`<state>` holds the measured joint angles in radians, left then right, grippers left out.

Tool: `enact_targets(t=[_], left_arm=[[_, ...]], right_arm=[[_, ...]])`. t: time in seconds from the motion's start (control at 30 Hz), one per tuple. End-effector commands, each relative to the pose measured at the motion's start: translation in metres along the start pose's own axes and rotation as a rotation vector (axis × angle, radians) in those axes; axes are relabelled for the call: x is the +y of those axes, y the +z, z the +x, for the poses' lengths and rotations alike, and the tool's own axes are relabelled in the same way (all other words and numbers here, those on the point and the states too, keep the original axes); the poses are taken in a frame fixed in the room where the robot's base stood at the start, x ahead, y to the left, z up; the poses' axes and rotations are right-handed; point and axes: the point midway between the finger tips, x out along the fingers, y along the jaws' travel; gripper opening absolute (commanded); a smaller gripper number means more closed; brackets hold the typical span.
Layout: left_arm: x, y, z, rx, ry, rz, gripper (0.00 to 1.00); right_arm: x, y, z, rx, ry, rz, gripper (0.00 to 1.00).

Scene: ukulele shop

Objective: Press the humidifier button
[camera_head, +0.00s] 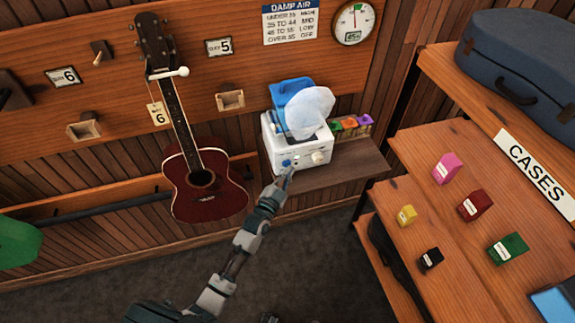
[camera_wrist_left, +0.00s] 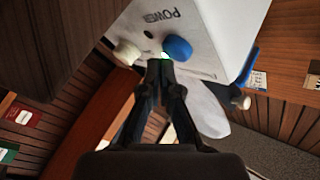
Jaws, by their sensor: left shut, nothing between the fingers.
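The humidifier (camera_head: 298,150) is a white box with a blue top on the small shelf by the wall. Pale mist hangs over it. Its front carries a round blue button (camera_head: 286,162) and a white knob (camera_head: 318,157). In the left wrist view, the blue button (camera_wrist_left: 177,47) and the white knob (camera_wrist_left: 127,52) sit near the word POWER, with a green glow between them. My left gripper (camera_head: 287,174) is shut and empty, its tips (camera_wrist_left: 160,66) close to the front panel beside the blue button. I cannot tell whether they touch it. My right gripper is not in view.
A red ukulele (camera_head: 205,185) hangs on the wall left of the humidifier. Several small coloured tags (camera_head: 350,124) stand right of it on the shelf (camera_head: 345,165). Stepped wooden shelves with small boxes and a blue case (camera_head: 525,60) fill the right side.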

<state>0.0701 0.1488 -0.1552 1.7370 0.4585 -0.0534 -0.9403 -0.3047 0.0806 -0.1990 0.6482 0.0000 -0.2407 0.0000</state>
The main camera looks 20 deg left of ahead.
Motion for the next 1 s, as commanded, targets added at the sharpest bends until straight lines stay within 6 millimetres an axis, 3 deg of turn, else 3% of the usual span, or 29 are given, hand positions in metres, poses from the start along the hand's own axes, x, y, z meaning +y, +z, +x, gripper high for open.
enact_targets(t=[1.0], left_arm=[[-0.0050, 0.0052, 0.0071, 0.000, 0.000, 0.001, 0.00]], right_arm=[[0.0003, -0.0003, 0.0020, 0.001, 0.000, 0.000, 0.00]])
